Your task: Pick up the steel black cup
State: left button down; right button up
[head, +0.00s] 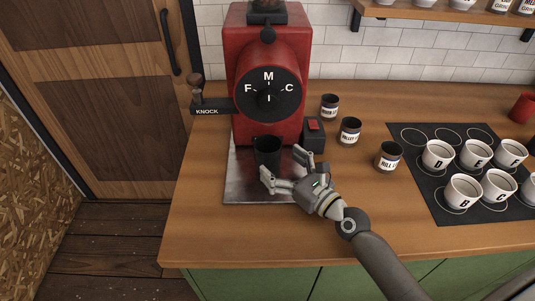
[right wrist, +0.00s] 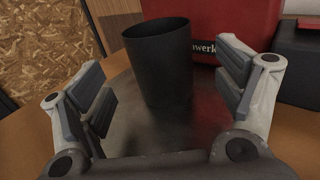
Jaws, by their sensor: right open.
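The black cup (head: 267,153) stands upright on the steel plate (head: 240,186) in front of the red grinder (head: 271,60). My right gripper (head: 283,166) is open, with its fingers reaching toward the cup's near side. In the right wrist view the cup (right wrist: 162,65) stands ahead, between and beyond the open fingers of the right gripper (right wrist: 165,95). A gap shows on both sides of the cup, and neither finger visibly touches it. My left gripper is not in view.
A small black box with a red switch (head: 314,134) stands right of the cup. Labelled dark jars (head: 349,131) stand further right. A black mat (head: 428,190) holds several lettered white cups (head: 463,191). The knock lever (head: 211,107) sticks out left of the grinder. The front counter is clear.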

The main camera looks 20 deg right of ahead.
aim_at(261, 146)
jog(key=shift+w+a, duration=0.1)
jog(key=shift+w, duration=0.25)
jog(key=x, duration=0.4)
jog(key=shift+w+a+f+p, duration=0.1)
jog(key=shift+w+p, duration=0.25)
jog(key=shift+w, duration=0.2)
jog(key=shift+a, duration=0.1)
jog(key=shift+c, duration=1.2)
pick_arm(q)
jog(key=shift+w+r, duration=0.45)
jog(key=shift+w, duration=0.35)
pick_arm(e)
jog(key=c, duration=0.9)
jog(key=shift+c, duration=0.2)
